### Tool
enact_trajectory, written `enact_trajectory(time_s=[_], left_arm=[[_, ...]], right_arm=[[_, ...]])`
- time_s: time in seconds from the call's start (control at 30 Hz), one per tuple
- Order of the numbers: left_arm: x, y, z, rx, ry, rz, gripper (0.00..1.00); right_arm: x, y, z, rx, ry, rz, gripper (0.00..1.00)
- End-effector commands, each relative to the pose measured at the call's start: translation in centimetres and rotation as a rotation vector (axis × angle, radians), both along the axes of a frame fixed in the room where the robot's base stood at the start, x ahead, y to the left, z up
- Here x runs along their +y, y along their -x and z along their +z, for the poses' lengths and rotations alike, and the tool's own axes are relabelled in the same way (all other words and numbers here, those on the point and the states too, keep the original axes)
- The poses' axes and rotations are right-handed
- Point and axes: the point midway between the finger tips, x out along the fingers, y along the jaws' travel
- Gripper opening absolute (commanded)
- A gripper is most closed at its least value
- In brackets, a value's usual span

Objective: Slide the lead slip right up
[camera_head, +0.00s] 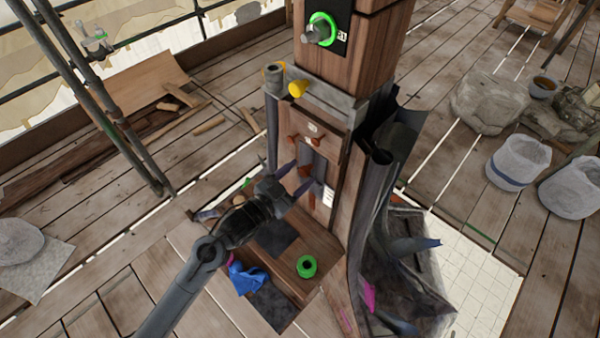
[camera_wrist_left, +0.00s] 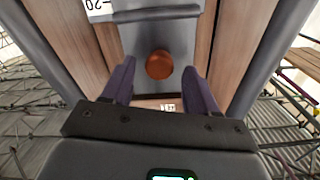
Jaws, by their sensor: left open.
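The grey lead slip (camera_head: 312,158) sits in an upright slot in the front of the wooden post (camera_head: 340,55). In the left wrist view the slip (camera_wrist_left: 160,38) is a grey strip with a round copper-brown knob (camera_wrist_left: 159,65) on it. My left gripper (camera_head: 302,181) is in front of the slip with its purple fingers apart. In the left wrist view my left gripper (camera_wrist_left: 159,80) has one finger on each side of the knob, with visible gaps to it. My right gripper does not show.
Dark sheeting (camera_head: 385,190) hangs along the post's right side. A yellow knob (camera_head: 297,89) and a grey cup (camera_head: 274,80) are on the ledge above. A green ring (camera_head: 307,266) and blue cloth (camera_head: 247,279) lie below. White sacks (camera_head: 518,162) stand at right.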

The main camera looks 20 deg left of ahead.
Motion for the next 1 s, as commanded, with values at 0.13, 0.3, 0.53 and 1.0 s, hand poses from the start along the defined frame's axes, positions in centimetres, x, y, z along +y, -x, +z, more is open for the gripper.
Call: enact_trajectory(time_s=[0.13,0.3,0.53,1.0], left_arm=[[0.8,2.2,-0.2,0.001,-0.003,0.0,0.58],[1.9,5.1,-0.2,0.002,-0.002,0.0,0.58],[3.1,7.9,-0.1,0.0,0.0,0.0,0.58],[3.5,9.0,0.1,-0.003,0.0,-0.001,0.58]], right_arm=[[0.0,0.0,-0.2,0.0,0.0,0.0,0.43],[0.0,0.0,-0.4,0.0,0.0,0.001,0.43],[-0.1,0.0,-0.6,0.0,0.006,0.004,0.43],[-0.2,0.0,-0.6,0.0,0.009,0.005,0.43]])
